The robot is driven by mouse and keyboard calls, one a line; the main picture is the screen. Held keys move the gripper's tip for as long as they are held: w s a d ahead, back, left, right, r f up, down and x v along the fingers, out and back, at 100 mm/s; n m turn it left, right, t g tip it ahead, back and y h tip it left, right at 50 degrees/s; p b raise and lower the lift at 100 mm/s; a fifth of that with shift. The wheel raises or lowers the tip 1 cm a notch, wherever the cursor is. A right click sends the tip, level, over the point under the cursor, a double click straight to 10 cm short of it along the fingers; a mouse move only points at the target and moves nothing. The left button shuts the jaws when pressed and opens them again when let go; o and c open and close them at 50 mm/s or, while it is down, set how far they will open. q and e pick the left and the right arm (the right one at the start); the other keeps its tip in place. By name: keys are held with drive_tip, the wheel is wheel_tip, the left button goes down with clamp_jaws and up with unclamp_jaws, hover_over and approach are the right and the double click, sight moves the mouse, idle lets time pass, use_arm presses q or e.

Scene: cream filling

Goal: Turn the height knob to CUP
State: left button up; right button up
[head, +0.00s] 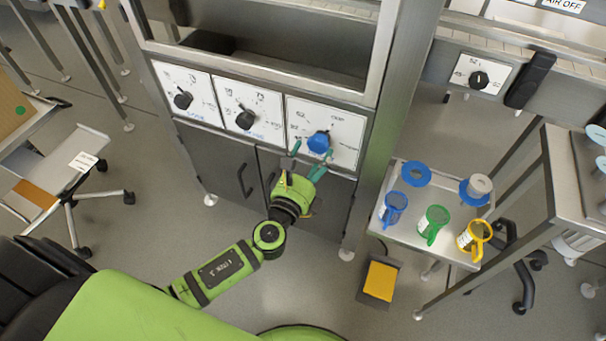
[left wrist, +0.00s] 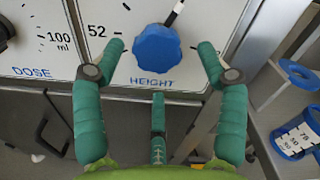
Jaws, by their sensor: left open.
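The blue height knob (head: 319,142) sits on the rightmost white dial panel (head: 345,125) of the machine front. It shows large in the left wrist view (left wrist: 157,48), above the word HEIGHT. Its black pointer with a white tip (left wrist: 175,12) points up and slightly right there; the mark it points at is out of that view. The small lettering in the head view is too blurred to read surely. My left gripper (head: 312,153) is open just in front of the knob, with green fingers on its left and right sides. Contact with the knob does not show. My right gripper is not in view.
A steel post (head: 385,150) stands right of the height panel. Beyond it, a tray (head: 458,255) holds blue, green and yellow cups. A yellow pedal (head: 380,281) is on the floor.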

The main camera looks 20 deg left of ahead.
use_arm(q)
drive_tip(key=s, duration=0.7)
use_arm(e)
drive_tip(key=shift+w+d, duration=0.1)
use_arm(q)
drive_tip(key=shift+s, duration=0.1)
